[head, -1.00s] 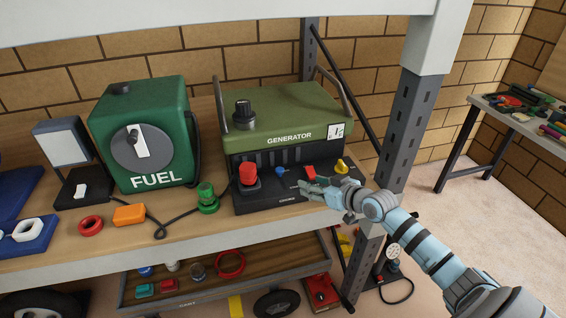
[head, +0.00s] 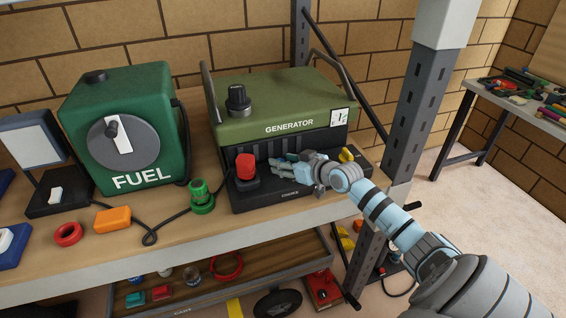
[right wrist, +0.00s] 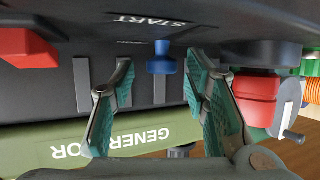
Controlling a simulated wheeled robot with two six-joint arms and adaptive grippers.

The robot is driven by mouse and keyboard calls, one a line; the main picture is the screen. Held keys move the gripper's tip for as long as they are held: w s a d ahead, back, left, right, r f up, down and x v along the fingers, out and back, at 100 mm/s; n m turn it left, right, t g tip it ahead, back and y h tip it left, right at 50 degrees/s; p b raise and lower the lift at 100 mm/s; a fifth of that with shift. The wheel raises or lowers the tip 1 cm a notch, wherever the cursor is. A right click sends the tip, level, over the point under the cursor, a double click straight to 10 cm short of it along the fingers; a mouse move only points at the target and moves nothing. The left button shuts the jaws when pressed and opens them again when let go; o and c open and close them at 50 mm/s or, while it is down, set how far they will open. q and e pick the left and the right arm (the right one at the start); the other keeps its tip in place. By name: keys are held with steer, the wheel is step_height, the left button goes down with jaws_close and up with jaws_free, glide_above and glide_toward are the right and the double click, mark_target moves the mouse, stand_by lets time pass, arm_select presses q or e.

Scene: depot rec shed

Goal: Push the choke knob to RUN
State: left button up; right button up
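The generator (head: 282,108) is a green-topped unit with a black control panel on the shelf. In the right wrist view, upside down, a small blue knob (right wrist: 162,57) stands on the panel near the word START. My right gripper (head: 275,167) reaches over the panel from the right. Its fingers (right wrist: 159,75) are open and apart, with the blue knob beyond the gap between them, not visibly touched. In the head view the gripper hides the blue knob. My left gripper is not in view.
A red knob (head: 246,165) stands left of the gripper and a yellow knob (head: 347,154) right of it. A red switch (right wrist: 26,48) shows in the wrist view. The green fuel tank (head: 166,110) and a green plug (head: 201,197) lie left. A grey post (head: 408,110) stands right.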

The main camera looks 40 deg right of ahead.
steer(key=shift+w+a, duration=0.1)
steer(key=c, duration=0.3)
steer(key=shift+w+f, duration=0.1)
steer(key=shift+w, duration=0.1)
jaws_close()
steer(key=shift+w+b, duration=0.2)
steer(key=shift+b, duration=0.1)
steer(key=shift+w, duration=0.1)
steer(key=shift+o, duration=1.8)
jaws_free()
